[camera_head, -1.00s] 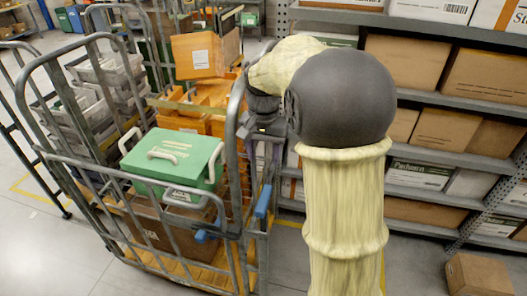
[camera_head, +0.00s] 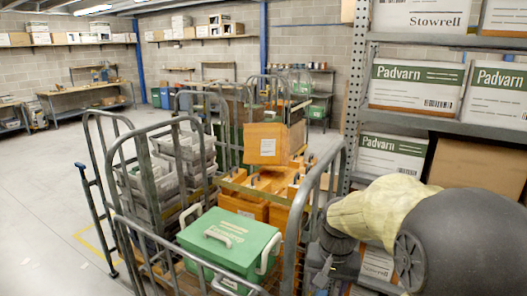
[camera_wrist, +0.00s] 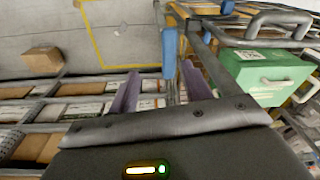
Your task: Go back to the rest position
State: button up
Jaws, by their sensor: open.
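My gripper (camera_wrist: 160,90) shows in the wrist view with its two purple-grey fingers apart and nothing between them. In the head view my arm comes in from the lower right, its pale sleeve and dark joint in front of the rack, with the wrist beside the cage trolley's near right side. A green lidded case (camera_head: 230,241) with white handles sits in the trolley (camera_head: 324,172), left of my wrist. The case also shows at the right of the wrist view (camera_wrist: 262,77), apart from the fingers.
A rack with Padvarn cartons (camera_head: 413,88) stands close on the right. Orange crates (camera_head: 243,205) and grey stacked bins (camera_head: 177,160) stand behind the case. A small carton (camera_wrist: 42,61) lies on the floor. Open floor (camera_head: 40,200) spreads on the left.

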jog(key=s+f+n+t, duration=0.1)
jog(key=s+f+n, duration=0.2)
jog(key=s+f, duration=0.3)
jog(key=s, duration=0.4)
jog(key=shift+s+f+n+t, duration=0.2)
jog(key=shift+n+t, duration=0.1)
dwell(0.8)
